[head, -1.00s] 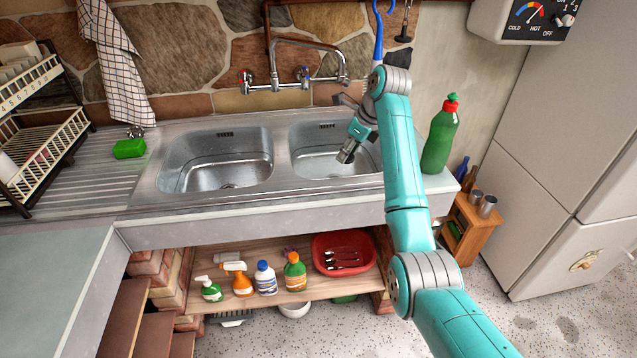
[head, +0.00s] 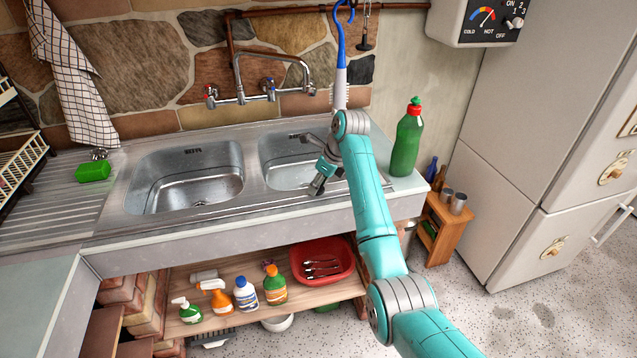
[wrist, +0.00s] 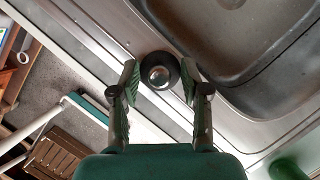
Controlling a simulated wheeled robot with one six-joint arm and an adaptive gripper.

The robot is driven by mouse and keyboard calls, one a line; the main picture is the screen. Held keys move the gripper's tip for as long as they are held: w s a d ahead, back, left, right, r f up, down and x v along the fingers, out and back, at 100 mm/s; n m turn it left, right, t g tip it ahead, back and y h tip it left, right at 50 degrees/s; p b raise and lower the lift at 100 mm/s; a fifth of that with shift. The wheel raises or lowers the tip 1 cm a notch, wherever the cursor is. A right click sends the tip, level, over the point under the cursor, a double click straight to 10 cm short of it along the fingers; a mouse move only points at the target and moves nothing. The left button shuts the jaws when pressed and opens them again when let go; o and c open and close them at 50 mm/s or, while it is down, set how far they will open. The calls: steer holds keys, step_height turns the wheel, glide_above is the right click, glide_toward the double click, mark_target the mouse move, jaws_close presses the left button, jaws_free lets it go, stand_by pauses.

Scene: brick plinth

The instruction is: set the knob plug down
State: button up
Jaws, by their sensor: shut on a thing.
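My gripper (wrist: 160,73) is shut on the knob plug (wrist: 164,68), a dark round disc with a shiny knob in its middle. In the wrist view the plug sits between the two fingers, over the steel rim beside a basin. I cannot tell whether it touches the rim. In the head view my gripper (head: 317,184) is at the front edge of the right basin (head: 287,172), pointing down. The plug cannot be made out clearly there.
The left basin (head: 190,183) is empty. A green bottle (head: 406,145) stands right of the sink. The tap (head: 265,88) is behind. A green sponge (head: 93,172) lies on the drainboard. A shelf below holds bottles and a red bowl (head: 322,262).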

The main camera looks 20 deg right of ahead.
steer(key=o, duration=1.1)
steer(key=v, duration=0.7)
steer(key=shift+r, duration=0.35)
